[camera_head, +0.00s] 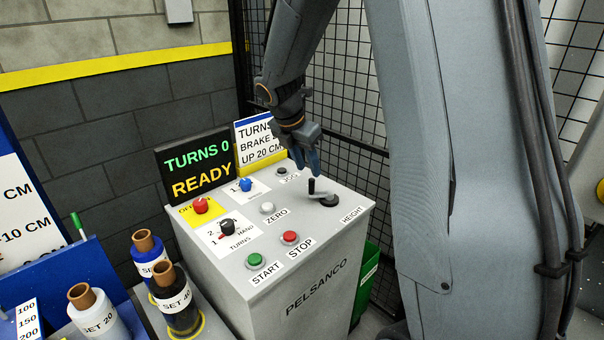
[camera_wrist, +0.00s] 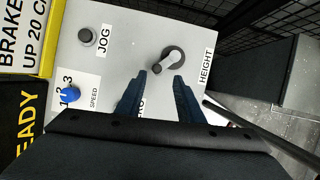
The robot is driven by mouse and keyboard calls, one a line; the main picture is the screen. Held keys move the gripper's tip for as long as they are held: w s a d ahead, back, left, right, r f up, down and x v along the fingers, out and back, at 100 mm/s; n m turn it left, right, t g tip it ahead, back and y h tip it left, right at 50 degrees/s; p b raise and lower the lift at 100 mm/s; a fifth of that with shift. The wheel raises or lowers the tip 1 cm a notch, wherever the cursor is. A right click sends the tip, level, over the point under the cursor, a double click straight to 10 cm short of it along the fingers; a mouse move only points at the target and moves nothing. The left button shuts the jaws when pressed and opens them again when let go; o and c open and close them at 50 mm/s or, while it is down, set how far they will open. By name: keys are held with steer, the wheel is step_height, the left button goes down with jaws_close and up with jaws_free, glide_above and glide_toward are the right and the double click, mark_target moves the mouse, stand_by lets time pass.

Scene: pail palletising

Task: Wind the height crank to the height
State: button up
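The height crank (camera_head: 326,199) is a grey arm with a black upright knob and a dark round hub, on the console's top by the HEIGHT label. In the wrist view the crank (camera_wrist: 172,61) lies just ahead of my fingertips, its knob toward the left finger. My gripper (camera_head: 308,168) points down above the crank, apart from it. The wrist view shows my gripper (camera_wrist: 161,77) with its two blue fingers apart and nothing between them. The display (camera_head: 197,166) reads TURNS 0 and READY. A card (camera_head: 257,140) beside it reads TURNS, BRAKE and UP 20 CM, partly cut off.
The grey console (camera_head: 310,280) also bears a red knob (camera_head: 201,205), a blue knob (camera_head: 245,184), and START (camera_head: 255,261) and STOP (camera_head: 289,237) buttons. Labelled spools (camera_head: 176,305) stand at lower left. Black mesh fencing (camera_head: 350,110) stands close behind; a green bin (camera_head: 368,270) is at right.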

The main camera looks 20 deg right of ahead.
mark_target(311, 179)
steer(key=x, duration=0.5)
steer(key=p+x, duration=0.1)
steer(key=x, duration=0.1)
steer(key=shift+w+f, duration=0.35)
jaws_close()
